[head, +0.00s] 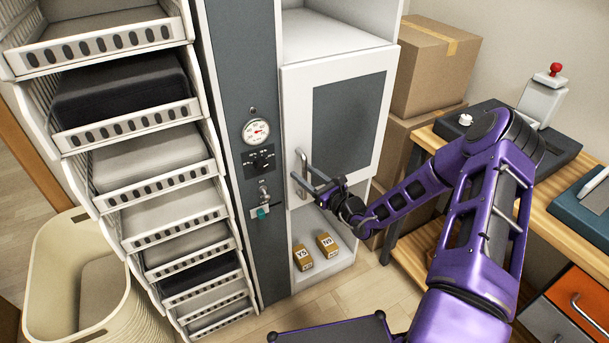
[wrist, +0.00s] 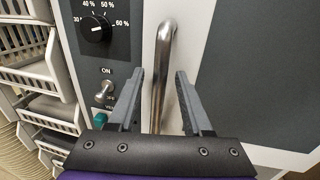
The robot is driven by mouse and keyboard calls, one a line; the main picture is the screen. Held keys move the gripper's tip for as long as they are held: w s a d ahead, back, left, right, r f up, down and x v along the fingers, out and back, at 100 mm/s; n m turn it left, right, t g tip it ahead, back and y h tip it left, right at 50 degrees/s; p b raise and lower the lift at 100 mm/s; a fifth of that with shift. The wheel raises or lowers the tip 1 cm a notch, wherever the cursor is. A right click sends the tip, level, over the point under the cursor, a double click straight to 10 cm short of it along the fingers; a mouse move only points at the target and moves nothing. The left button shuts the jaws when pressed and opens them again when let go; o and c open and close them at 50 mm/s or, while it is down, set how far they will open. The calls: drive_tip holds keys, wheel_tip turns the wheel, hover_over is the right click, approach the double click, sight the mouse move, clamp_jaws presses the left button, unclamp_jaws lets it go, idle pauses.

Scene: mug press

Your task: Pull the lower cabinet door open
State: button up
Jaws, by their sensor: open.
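The white cabinet door (head: 340,125) with a grey inset panel looks closed, flush with the cabinet front. Its metal bar handle (head: 301,172) stands upright at the door's lower left edge. My gripper (head: 316,188) is at the handle in the head view. In the wrist view my gripper (wrist: 159,74) is open, with one finger on each side of the handle (wrist: 160,85). A gap shows between the bar and each finger, wider on the right.
A grey control panel with a gauge (head: 256,131), a dial (head: 263,161) and a toggle switch (head: 264,193) is left of the door. Small boxes (head: 303,258) sit in the open compartment below.

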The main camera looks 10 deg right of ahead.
drive_tip(key=shift+w+a, duration=0.1)
drive_tip(key=shift+w, duration=0.05)
drive_tip(key=shift+c, duration=0.2)
clamp_jaws()
idle(1.2)
